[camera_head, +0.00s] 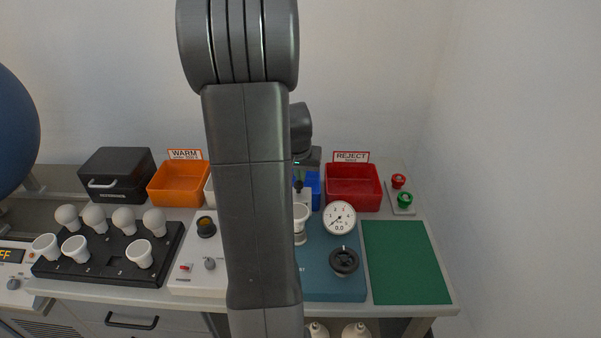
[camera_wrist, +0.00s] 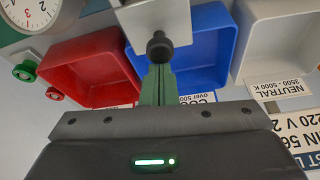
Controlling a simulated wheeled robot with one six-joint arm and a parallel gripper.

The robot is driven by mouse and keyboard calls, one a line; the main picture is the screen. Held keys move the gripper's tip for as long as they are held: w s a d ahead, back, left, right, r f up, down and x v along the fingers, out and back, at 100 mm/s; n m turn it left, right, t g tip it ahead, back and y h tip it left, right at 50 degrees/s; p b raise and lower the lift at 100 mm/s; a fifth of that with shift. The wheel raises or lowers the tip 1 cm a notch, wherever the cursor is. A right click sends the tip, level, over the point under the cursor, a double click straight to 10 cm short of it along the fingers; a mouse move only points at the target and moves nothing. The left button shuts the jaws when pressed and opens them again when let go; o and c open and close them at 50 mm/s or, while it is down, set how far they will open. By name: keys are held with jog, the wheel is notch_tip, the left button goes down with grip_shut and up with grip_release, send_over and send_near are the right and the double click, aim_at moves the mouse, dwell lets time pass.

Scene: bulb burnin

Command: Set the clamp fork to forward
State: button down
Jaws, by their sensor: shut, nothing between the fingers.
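The clamp fork is hard to make out in the head view. I see a pale block with a black knob (camera_head: 298,186) at the back of the teal gauge unit (camera_head: 325,285). In the wrist view the black knob (camera_wrist: 159,46) stands out from a light grey block (camera_wrist: 158,20). My gripper (camera_wrist: 157,78) is shut and empty, its green fingers together with their tips right at the knob. I cannot tell whether they touch it. In the head view my gripper (camera_head: 299,172) is just above the knob, partly hidden by my arm. The fork's setting cannot be read.
A white bulb-shaped part (camera_head: 300,215) stands in front of the knob, beside the dial gauge (camera_head: 339,217) and black handwheel (camera_head: 344,261). Behind are the red reject bin (camera_head: 353,207) and blue bin (camera_head: 313,187). The green mat (camera_head: 405,265) is clear.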

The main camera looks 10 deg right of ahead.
jog(key=s, duration=0.2)
jog(key=s+a+b, duration=0.1)
jog(key=s, duration=0.1)
jog(key=shift+s, duration=0.4)
jog(key=v, duration=1.3)
jog(key=shift+r, duration=0.4)
jog(key=shift+f, duration=0.1)
send_near(301, 196)
jog(key=shift+w+d+f, duration=0.1)
jog(key=shift+w+f, duration=0.05)
jog(key=shift+f, duration=0.5)
jog(key=w+f, duration=0.1)
jog(key=w, duration=0.1)
jog(key=w+d+f, duration=0.1)
jog(key=w, duration=0.1)
jog(key=shift+f+p, duration=0.25)
jog(key=shift+p, duration=0.15)
jog(key=shift+w+d, duration=0.15)
jog(key=shift+w, duration=0.75)
